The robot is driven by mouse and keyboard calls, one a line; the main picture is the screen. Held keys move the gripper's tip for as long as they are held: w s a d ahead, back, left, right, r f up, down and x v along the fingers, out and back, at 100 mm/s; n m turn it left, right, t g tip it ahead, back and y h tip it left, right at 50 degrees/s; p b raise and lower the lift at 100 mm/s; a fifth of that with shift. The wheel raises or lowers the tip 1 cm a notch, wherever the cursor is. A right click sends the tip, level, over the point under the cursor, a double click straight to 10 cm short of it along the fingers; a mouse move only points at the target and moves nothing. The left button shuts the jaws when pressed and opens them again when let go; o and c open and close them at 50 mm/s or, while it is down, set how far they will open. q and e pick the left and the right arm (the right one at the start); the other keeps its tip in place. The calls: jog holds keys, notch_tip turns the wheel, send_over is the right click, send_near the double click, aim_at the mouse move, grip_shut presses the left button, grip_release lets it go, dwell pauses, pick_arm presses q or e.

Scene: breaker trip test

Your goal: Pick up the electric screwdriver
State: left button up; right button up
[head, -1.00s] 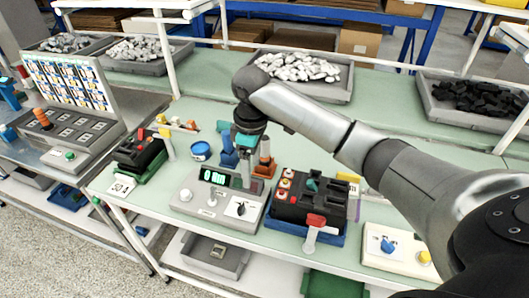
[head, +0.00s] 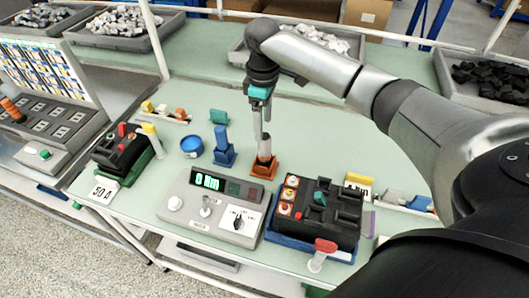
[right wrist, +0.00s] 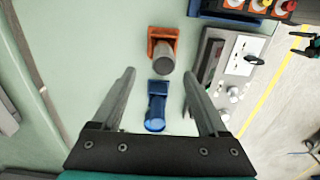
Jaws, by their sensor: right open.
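Two upright tools stand in holders behind the meter box: a blue one in a blue holder (head: 222,150) and a grey-topped one in an orange holder (head: 264,162). I cannot tell for certain which is the electric screwdriver. My right gripper (head: 261,130) points down, open and empty, close to the orange holder. In the right wrist view, the blue tool (right wrist: 155,112) lies between the spread fingers (right wrist: 159,74), and the grey-topped tool (right wrist: 163,60) is just beyond the fingertips. Neither is gripped. My left gripper is not in view.
The grey meter box (head: 190,222) with a green display stands in front of the holders. A black breaker unit (head: 335,212) sits right of it. A blue round tin (head: 191,147) is left of the blue holder. Parts bins line the back shelf.

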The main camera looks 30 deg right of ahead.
aim_at(264, 146)
notch_tip(264, 146, down, 3)
jog(key=shift+r, duration=0.15)
jog(key=shift+f, duration=0.45)
jog(key=f, duration=0.3)
jog(key=shift+s+f+b, duration=0.3)
jog(key=shift+s, duration=0.1)
jog(key=shift+f, duration=0.65)
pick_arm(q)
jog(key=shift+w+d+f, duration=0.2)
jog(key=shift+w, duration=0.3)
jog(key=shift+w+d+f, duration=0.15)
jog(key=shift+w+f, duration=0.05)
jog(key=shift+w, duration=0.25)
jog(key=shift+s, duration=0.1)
pick_arm(e)
jog(key=shift+c, duration=0.3)
jog(key=c, duration=0.3)
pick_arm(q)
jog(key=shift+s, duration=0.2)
pick_arm(e)
jog(key=shift+w+r, duration=0.1)
grip_shut()
